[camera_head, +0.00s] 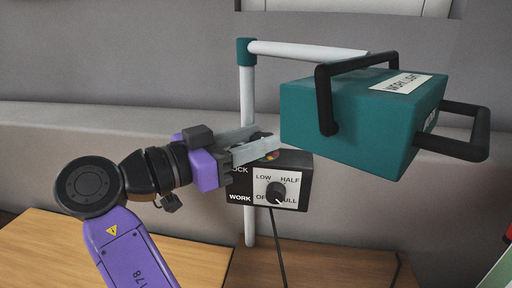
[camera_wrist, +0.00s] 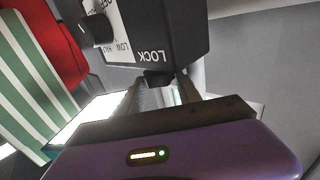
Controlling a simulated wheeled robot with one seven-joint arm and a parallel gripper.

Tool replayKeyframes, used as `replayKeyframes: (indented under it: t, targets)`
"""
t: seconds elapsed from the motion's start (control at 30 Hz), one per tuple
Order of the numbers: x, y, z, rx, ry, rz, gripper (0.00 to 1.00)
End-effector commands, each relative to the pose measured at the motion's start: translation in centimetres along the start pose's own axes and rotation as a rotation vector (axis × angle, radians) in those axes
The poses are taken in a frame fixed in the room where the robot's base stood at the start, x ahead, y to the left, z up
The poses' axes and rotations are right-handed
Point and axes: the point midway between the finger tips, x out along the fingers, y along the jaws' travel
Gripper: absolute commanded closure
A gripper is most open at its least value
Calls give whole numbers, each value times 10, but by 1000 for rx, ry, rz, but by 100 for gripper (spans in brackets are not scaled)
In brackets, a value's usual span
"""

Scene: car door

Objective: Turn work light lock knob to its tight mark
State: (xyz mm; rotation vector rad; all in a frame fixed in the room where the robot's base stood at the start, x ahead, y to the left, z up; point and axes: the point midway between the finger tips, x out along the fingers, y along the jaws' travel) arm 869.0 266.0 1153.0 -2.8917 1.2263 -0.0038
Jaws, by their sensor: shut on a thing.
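The work light's black control box (camera_head: 295,177) is fixed on a white post and has a "LOCK" label on its left side. The lock knob (camera_wrist: 157,79) is a small dark piece at the box's "LOCK" side in the wrist view. My gripper (camera_head: 258,144) reaches in from the left above the box, its two grey fingers shut on the lock knob. A small red and yellow marking (camera_head: 271,155) shows below the fingers. The knob's pointer and tight mark cannot be made out. The teal work light head (camera_head: 345,120) stands at the upper right.
A second black knob (camera_head: 276,192) with LOW, HALF and FULL labels sits on the box front, close below my fingers. The white post (camera_head: 247,95) and the lamp's black handle (camera_head: 325,100) are nearby. A wooden table (camera_head: 190,258) lies below, and a cable hangs down.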

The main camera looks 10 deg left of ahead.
Motion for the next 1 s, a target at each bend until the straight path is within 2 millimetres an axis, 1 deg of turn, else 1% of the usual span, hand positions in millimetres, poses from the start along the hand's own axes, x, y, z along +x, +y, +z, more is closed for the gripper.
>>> replayKeyframes:
  t: [0.03, 0.57, 0.6, 0.67, 0.7, 1.0]
  targets:
    - [0, 0, 3, -3, -4, 12, 100]
    - [1, 0, 3, -5, -6, 35, 100]
    - [1, 0, 3, -5, -6, 35, 54]
    - [1, 0, 3, -5, -5, 34, 42]
    - [1, 0, 3, -4, -5, 34, 38]
    - [1, -1, 0, -1, -1, 30, 38]
